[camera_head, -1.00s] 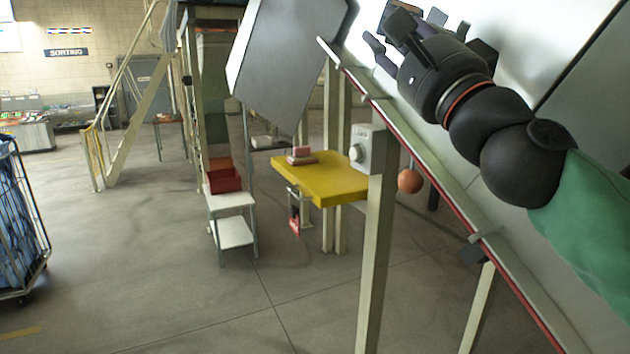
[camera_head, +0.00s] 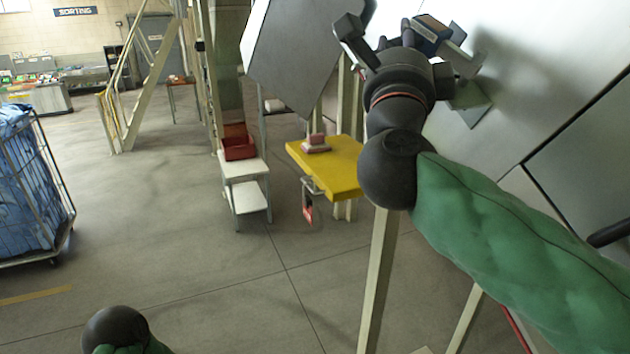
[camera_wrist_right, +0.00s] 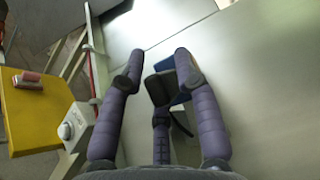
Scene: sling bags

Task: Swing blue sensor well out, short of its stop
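The blue sensor (camera_head: 431,31) is a small dark blue box with a brown face in the head view, close to the sloping metal panel. It also shows in the right wrist view (camera_wrist_right: 181,99) as a blue and black body between and beyond my purple fingers. My right gripper (camera_head: 398,30) is at the sensor, its fingers spread apart; in the wrist view (camera_wrist_right: 160,56) they are also apart. I cannot tell whether a finger touches the sensor. Fingers and the gripper body hide part of it and its mount. My left gripper is out of view; only a dark arm joint of mine shows bottom left.
The sloping panel (camera_head: 545,95) fills the right. A yellow shelf (camera_head: 345,178) with pink blocks stands left of my right arm, and a large grey box (camera_head: 290,50) hangs behind. A white step stand (camera_head: 245,170) and blue laundry cage (camera_head: 28,190) stand farther left. The floor between is open.

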